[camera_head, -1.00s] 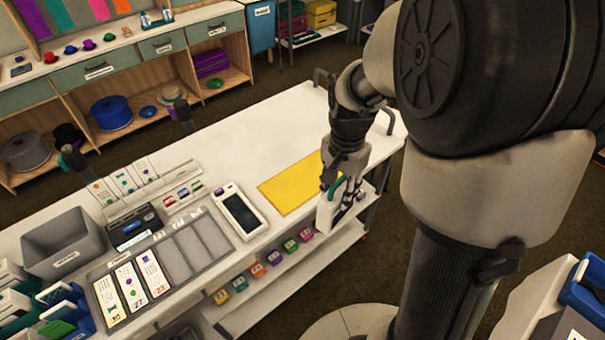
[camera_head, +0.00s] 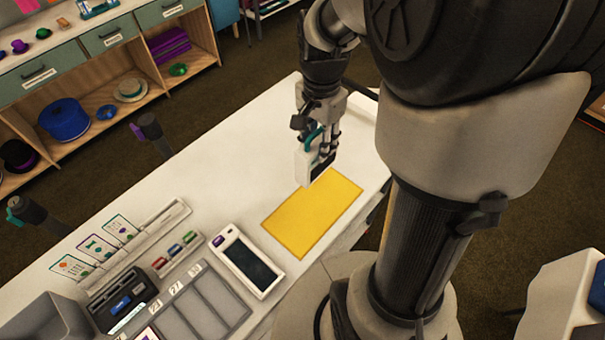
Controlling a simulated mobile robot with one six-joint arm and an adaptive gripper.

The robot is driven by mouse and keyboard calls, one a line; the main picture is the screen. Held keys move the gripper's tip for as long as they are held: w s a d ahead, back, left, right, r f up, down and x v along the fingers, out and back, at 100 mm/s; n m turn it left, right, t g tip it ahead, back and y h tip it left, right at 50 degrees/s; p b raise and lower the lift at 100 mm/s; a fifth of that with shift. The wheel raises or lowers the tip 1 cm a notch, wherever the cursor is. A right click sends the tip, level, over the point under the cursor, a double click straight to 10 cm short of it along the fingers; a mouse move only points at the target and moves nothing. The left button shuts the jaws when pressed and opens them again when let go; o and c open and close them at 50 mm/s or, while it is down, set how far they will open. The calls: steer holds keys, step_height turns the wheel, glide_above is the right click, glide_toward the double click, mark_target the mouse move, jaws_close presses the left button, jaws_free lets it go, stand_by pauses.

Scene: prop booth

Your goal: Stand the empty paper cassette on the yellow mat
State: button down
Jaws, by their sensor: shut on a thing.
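The yellow mat (camera_head: 312,217) lies flat and bare on the white table. My gripper (camera_head: 319,138) points down beyond the mat's far edge in the picture. It is shut on a white, box-like thing with a teal part at its top and a dark side, which I take to be the paper cassette (camera_head: 304,168). The cassette is roughly upright, and its lower end overlaps the far edge of the mat in the picture. I cannot tell whether it touches the mat or hangs above it. My fingers hide part of it, and its inside does not show.
A white handheld device with a dark screen (camera_head: 247,262) lies left of the mat. A grey compartment tray (camera_head: 203,310), a card rack (camera_head: 140,243) and a grey bin (camera_head: 45,325) are further left. The table (camera_head: 225,165) behind the mat is clear.

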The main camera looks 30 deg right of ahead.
step_height(320, 180, down, 19)
steer(key=b, duration=0.5)
steer(key=shift+s+r, duration=0.15)
steer(key=shift+r, duration=0.05)
steer(key=shift+f, duration=0.2)
steer(key=c, duration=1.1)
jaws_free()
